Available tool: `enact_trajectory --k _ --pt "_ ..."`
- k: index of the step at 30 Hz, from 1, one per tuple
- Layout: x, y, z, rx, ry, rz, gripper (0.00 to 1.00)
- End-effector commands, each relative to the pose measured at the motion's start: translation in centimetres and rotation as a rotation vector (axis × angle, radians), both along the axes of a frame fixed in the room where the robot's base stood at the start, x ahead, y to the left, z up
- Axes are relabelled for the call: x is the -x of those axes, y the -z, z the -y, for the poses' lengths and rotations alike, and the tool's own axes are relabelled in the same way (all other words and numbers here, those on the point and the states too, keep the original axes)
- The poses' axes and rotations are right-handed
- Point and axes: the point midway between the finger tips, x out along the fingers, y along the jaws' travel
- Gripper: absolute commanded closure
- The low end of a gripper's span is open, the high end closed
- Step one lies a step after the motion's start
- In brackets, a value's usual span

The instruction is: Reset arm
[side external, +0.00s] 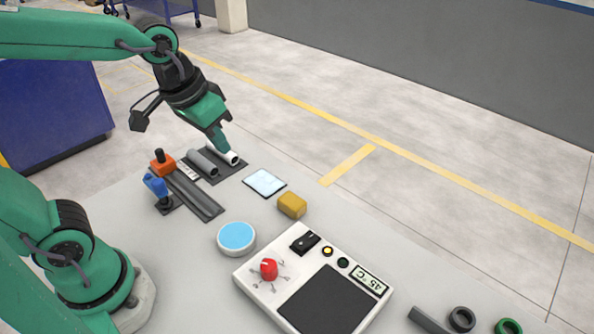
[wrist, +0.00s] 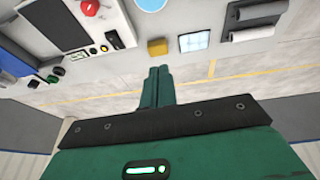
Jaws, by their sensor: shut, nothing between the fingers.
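My gripper (side external: 223,140) is shut and empty, above the far end of the white pipe (side external: 222,155) in the side external view. In the wrist view my gripper (wrist: 159,73) shows as two green fingers pressed together. The white pipe lies beside a grey pipe (side external: 202,162) on a dark tray (side external: 226,174). In the wrist view the white pipe (wrist: 253,33) and the grey pipe (wrist: 259,11) lie at the upper right, apart from the fingers. Whether the fingertips touch the white pipe is hard to tell in the side view.
A dark rail (side external: 195,196), an orange-topped part (side external: 162,163) and a blue clamp-like part (side external: 157,190) stand left of the pipes. A pale blue square (side external: 265,182), yellow block (side external: 292,205), round blue-topped dish (side external: 237,238) and control panel (side external: 258,284) lie nearer. Black and green rings (side external: 462,319) sit at right.

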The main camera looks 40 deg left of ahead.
Motion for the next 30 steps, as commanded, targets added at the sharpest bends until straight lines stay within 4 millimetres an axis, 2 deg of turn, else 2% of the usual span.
enact_trajectory --k 6,13,18,30 --pt "3.0 -0.9 -2.3 -0.017 -0.009 0.082 1.00" --pt "5.3 -1.0 -3.8 -0.038 -0.012 0.141 1.00" --pt "5.9 -0.9 -4.1 -0.047 -0.013 0.158 1.00" --pt "6.0 -0.9 -4.2 -0.047 -0.012 0.159 1.00"
